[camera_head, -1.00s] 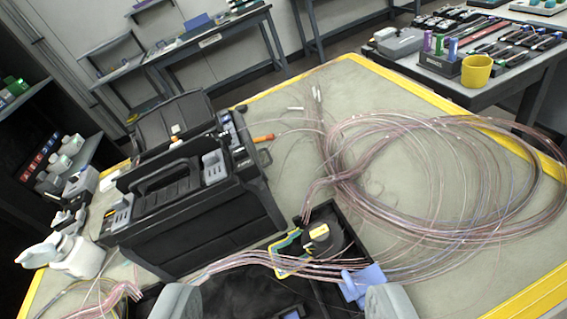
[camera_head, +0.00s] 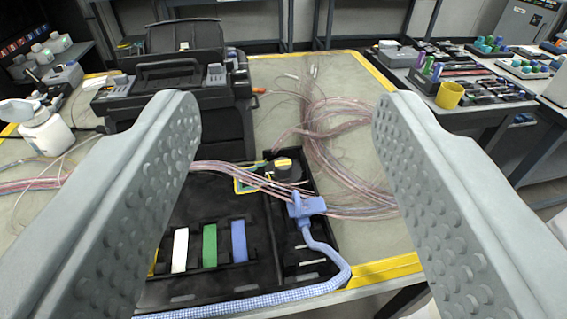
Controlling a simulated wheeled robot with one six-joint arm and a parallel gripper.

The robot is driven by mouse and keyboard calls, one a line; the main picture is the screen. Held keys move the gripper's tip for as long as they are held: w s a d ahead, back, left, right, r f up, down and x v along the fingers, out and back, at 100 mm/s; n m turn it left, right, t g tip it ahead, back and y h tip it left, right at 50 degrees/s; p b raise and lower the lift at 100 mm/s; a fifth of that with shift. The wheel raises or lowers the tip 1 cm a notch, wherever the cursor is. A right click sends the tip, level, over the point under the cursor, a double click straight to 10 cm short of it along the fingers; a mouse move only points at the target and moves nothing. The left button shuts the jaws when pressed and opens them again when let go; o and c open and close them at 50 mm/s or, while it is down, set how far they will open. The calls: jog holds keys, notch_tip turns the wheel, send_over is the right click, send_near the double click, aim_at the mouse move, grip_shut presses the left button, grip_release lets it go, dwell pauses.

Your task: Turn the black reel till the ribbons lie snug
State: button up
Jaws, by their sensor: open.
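The black reel (camera_head: 284,171) with a yellow label on top sits at the back of a black tray (camera_head: 262,225) on the table. Pinkish ribbons (camera_head: 238,174) run from the left across the tray, passing in front of the reel, and out to large loose coils (camera_head: 345,175) on the right. I cannot tell how tightly they lie at the reel. A blue clamp-like piece (camera_head: 306,207) sits over the ribbons, with a blue sleeved cable below it. My gripper (camera_head: 285,112) is open and empty, its two grey dimpled fingers on either side of the tray, close to the camera.
A black splicing case (camera_head: 180,95) stands behind the tray at left. A white bottle (camera_head: 46,133) stands at far left. White, green and blue strips (camera_head: 209,245) lie in the tray. A side table at right holds a yellow cup (camera_head: 449,95) and tools.

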jog(key=g, duration=1.7)
send_over(283, 162)
notch_tip(283, 162, down, 10)
notch_tip(283, 162, down, 18)
jog(key=shift+r, duration=0.25)
jog(key=c, duration=1)
